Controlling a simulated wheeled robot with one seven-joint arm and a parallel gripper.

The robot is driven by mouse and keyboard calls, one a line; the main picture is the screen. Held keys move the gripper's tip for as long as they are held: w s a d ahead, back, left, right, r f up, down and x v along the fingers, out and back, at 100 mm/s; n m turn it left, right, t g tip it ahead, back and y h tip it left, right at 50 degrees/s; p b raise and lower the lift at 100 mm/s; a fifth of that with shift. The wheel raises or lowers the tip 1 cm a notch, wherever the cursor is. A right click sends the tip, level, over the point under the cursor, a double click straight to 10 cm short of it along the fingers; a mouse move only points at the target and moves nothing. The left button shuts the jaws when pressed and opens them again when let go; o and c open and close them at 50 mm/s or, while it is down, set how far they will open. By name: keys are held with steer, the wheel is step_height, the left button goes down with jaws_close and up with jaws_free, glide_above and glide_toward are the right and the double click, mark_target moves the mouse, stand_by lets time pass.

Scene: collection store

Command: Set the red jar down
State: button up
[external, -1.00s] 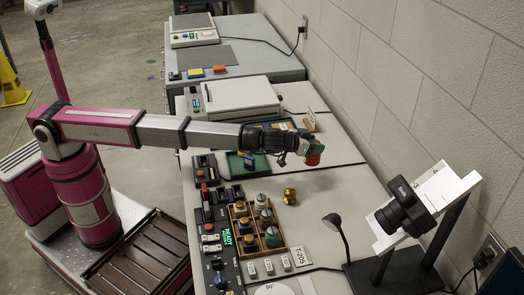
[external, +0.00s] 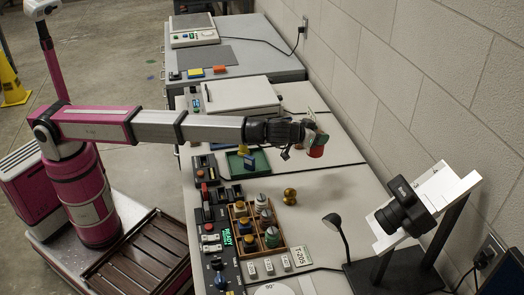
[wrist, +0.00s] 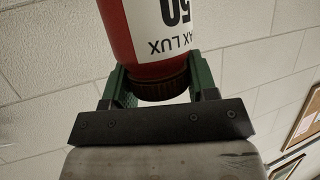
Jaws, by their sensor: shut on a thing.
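The red jar (external: 316,151) is held at the end of my outstretched arm in the external view. In the wrist view the red jar (wrist: 121,38) shows a white label with "50" and "AX LUX" upside down, and a dark ribbed cap. My gripper (wrist: 160,82) has green fingers on both sides of the cap end, shut on the jar. My gripper (external: 306,140) appears above the light worktop (external: 345,190) in the external view; the exact height of the jar is hard to tell.
A wooden compartment box (external: 277,236) with several jars stands nearer the camera. A brass object (external: 289,196) sits beside it. A green tray (external: 262,161) lies left of my gripper. A black lamp (external: 338,228) and a camera on a stand (external: 403,208) are at the right. The wall is behind.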

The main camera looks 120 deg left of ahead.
steer(key=shift+n+y, duration=0.3)
steer(key=shift+w+d+f, duration=1.8)
steer(key=shift+w+d, duration=0.2)
steer(key=shift+w, duration=0.15)
steer(key=shift+w+d+f, duration=1.75)
steer(key=shift+w+d, duration=0.3)
steer(key=shift+w, duration=0.1)
steer(key=shift+w+d+f, duration=1.8)
steer(key=shift+w+d, duration=0.2)
steer(key=shift+w, duration=0.15)
steer(key=shift+f, duration=0.15)
steer(key=o, duration=1)
steer(key=shift+o, duration=0.2)
steer(key=shift+d+r, duration=0.15)
steer(key=shift+r, duration=0.1)
steer(key=v, duration=0.7)
steer(key=shift+g, duration=0.4)
